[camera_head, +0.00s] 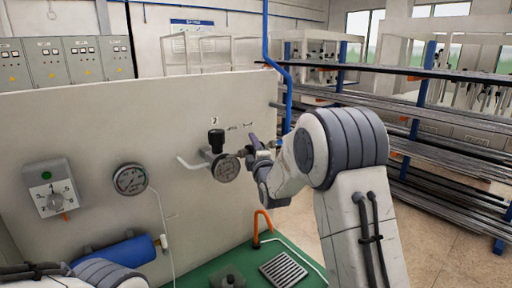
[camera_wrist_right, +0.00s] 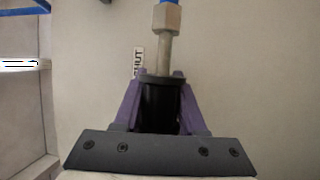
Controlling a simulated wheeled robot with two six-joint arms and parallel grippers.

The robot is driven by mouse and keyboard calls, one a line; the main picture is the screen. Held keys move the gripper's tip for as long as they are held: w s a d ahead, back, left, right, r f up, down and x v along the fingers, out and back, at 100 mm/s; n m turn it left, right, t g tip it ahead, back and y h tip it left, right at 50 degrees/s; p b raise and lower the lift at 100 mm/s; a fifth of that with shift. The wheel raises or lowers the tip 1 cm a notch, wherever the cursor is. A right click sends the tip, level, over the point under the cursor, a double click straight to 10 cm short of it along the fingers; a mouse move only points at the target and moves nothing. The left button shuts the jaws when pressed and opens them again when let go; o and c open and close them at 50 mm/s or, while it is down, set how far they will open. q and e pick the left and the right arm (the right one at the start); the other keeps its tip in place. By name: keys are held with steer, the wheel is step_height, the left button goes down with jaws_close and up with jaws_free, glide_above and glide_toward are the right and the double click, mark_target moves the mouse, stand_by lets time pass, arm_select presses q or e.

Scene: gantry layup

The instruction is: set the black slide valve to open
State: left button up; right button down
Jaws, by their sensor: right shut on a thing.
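The black slide valve (camera_wrist_right: 160,103) is a dark cylinder with a wider collar in the right wrist view. A metal fitting and a blue pipe run on from its collar. My right gripper (camera_wrist_right: 158,104) has its purple fingers shut on the cylinder, one on each side. A partly covered label reading "HUT" (camera_wrist_right: 138,62) stands on the panel beside the collar. In the head view my right gripper (camera_head: 252,146) is at the panel's right part and hides most of the valve. My left gripper is out of view; only part of my left arm shows at the lower left.
The upright panel (camera_head: 110,110) carries a dial switch (camera_head: 52,193), a pressure gauge (camera_head: 130,179) and a round metal fitting (camera_head: 225,168) with a black knob (camera_head: 216,137) close left of my right gripper. A blue pipe (camera_head: 266,35) passes the panel's right edge. Racks (camera_head: 440,130) stand behind at right.

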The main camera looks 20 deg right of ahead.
steer(key=c, duration=0.6)
jaws_free()
steer(key=shift+a+f, duration=0.2)
steer(key=shift+f, duration=0.05)
steer(key=shift+c, duration=0.2)
steer(key=shift+o, duration=0.9)
steer(key=shift+s+r, duration=0.1)
steer(key=shift+s, duration=0.05)
steer(key=shift+r, duration=0.1)
steer(key=s+f+b, duration=0.1)
steer(key=s+b, duration=0.3)
steer(key=s, duration=0.6)
steer(key=shift+a+f+b, duration=0.25)
steer(key=shift+f+b, duration=0.15)
steer(key=shift+s, duration=0.1)
